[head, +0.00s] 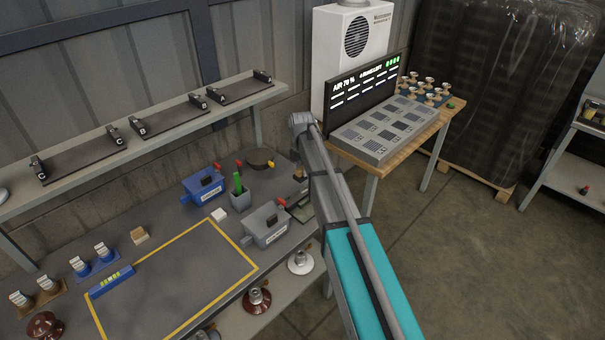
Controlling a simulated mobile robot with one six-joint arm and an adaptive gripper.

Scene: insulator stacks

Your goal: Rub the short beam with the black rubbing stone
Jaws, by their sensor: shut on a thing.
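My arm, with a teal link and a grey link, rises from the lower right to a joint above the bench. My gripper does not show; the arm hides part of the bench's right end. I cannot make out the black rubbing stone. I cannot tell for sure which thing is the short beam. Three dark flat pieces with black end brackets lie in a row on the upper shelf: a left one (80,165), a middle one (168,119) and a right one (238,91).
A side table (420,130) holds a grey panel (385,130) and a screen.

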